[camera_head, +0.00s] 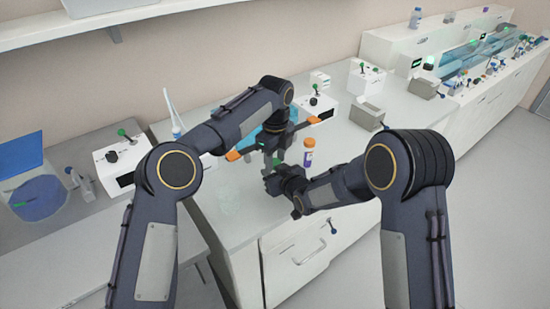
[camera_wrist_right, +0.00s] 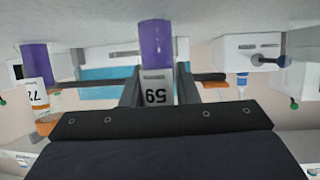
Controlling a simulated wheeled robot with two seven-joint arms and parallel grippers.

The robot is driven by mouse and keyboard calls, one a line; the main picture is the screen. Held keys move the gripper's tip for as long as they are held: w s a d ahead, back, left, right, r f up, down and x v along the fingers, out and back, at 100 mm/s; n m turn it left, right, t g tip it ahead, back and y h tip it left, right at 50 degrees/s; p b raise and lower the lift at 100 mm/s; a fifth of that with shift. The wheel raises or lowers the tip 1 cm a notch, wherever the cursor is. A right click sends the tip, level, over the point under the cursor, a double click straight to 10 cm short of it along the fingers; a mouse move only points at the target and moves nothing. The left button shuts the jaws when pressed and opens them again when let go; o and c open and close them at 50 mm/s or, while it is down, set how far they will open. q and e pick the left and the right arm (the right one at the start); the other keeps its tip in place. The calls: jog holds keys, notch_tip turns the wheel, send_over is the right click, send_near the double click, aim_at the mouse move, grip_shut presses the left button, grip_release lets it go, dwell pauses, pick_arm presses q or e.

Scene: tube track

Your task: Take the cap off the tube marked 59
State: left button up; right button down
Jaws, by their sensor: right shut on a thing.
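The tube marked 59 (camera_wrist_right: 156,42) is purple at its table end with a white label that reads upside down in the right wrist view. My right gripper (camera_wrist_right: 157,88) is shut on it, one finger on each side. The tube's cap end is hidden by the gripper body. In the head view my right gripper (camera_head: 270,181) is low over the counter, and the arms mostly hide the tube. My left gripper (camera_head: 273,158) is pointing down just above the right one, with its orange-ended bar spread wide. Its fingertips are too small and covered to judge.
Another purple tube with an orange cap (camera_head: 308,150) stands right of the grippers; in the right wrist view it bears 72 (camera_wrist_right: 36,95). White devices (camera_head: 318,104) stand behind and left. A metal box (camera_head: 367,116) is farther right. The counter's front left is mostly clear.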

pick_arm(q)
jog(key=shift+o, duration=1)
notch_tip(320, 180, up, 4)
jog(key=shift+r, duration=0.25)
jog(key=shift+c, duration=0.4)
jog(key=shift+a+r, duration=0.1)
jog(key=shift+a+r+n, duration=0.1)
jog(key=shift+r+n, duration=0.3)
jog(key=shift+r, duration=0.05)
jog(key=shift+d+r, duration=0.2)
jog(key=shift+r, duration=0.85)
jog(key=shift+f, duration=3.9)
